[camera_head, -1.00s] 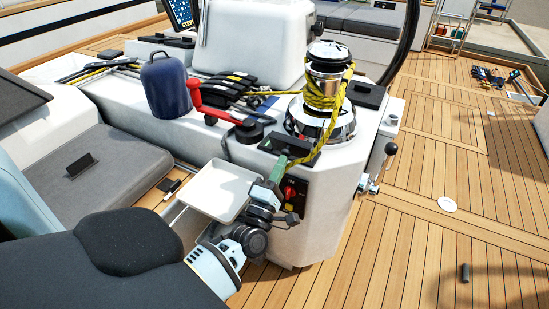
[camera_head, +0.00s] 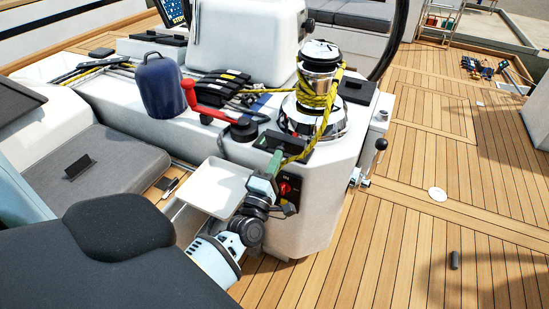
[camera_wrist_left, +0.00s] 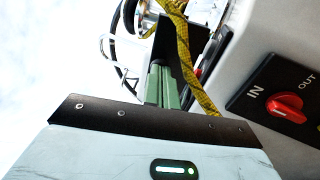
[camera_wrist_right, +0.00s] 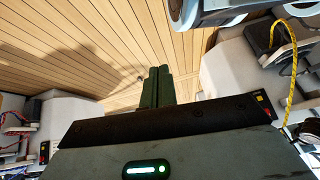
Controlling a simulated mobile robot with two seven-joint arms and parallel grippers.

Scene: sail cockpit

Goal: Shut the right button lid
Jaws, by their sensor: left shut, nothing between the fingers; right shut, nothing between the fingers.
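A black button lid (camera_head: 294,151) sits at the front edge of the white console, below the winch. Another black lid (camera_head: 358,90) lies on the console right of the winch. I cannot tell for certain which one is called right. My left gripper (camera_head: 273,162) is shut and empty, its green fingers pointing up at the near lid; contact cannot be told. In the left wrist view, a dark panel (camera_wrist_left: 181,45), probably that lid, stands tilted behind the fingers (camera_wrist_left: 162,84), partly hidden by rope. My right gripper (camera_wrist_right: 158,86) is shut and empty above the deck.
Yellow rope (camera_head: 318,98) wraps the chrome winch (camera_head: 320,70) and hangs beside the near lid. A switch panel with red knob (camera_head: 285,188) is below. The teak deck (camera_head: 430,240) at right is mostly clear.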

